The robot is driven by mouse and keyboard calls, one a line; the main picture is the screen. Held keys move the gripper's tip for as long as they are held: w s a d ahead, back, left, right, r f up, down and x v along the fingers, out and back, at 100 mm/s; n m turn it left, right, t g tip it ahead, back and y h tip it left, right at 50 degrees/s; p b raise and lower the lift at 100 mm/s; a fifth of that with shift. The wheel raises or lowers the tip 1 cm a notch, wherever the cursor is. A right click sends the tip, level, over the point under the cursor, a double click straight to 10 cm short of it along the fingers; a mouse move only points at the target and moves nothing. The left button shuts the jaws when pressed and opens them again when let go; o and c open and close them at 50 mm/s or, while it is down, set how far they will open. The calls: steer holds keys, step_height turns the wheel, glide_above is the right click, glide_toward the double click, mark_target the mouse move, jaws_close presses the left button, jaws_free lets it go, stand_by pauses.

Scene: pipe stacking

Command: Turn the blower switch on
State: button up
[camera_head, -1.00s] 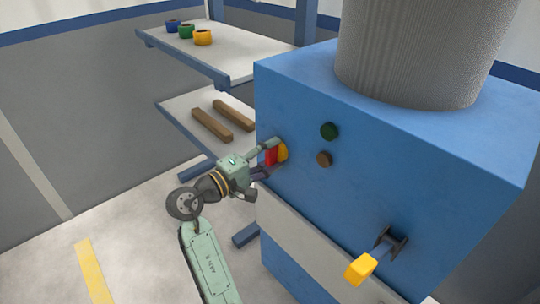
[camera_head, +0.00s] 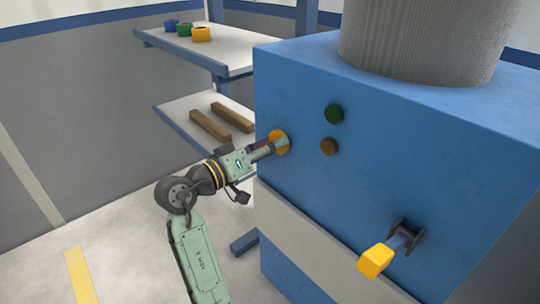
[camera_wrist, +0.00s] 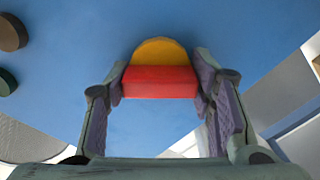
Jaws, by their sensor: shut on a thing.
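The blower switch is a red handle (camera_wrist: 160,82) on a round yellow disc (camera_wrist: 160,51), fixed to the front of a blue box. In the wrist view my gripper (camera_wrist: 160,85) has one finger at each end of the red bar, shut on it. In the head view my gripper (camera_head: 276,146) is at the disc (camera_head: 283,138), near the left edge of the box front. There the fingers overlap and hide most of the red handle.
The blue box (camera_head: 400,120) carries a green button (camera_head: 334,114), a brown button (camera_head: 329,146) and a yellow-ended lever (camera_head: 376,261). A grey cylinder (camera_head: 425,40) stands on top. Shelves (camera_head: 228,68) behind hold coloured rings and brown bars.

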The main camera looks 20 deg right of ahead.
steer(key=m+b, duration=0.2)
steer(key=m, duration=0.1)
steer(key=m+b, duration=0.1)
steer(key=b, duration=0.1)
steer(key=shift+f, duration=0.25)
steer(key=shift+r+m+b, duration=0.15)
steer(key=shift+m+b, duration=1.15)
steer(key=shift+m, duration=0.4)
steer(key=shift+r, duration=0.1)
steer(key=o, duration=1.2)
steer(key=shift+c, duration=0.2)
steer(key=v, duration=1.2)
steer(key=shift+r, duration=0.1)
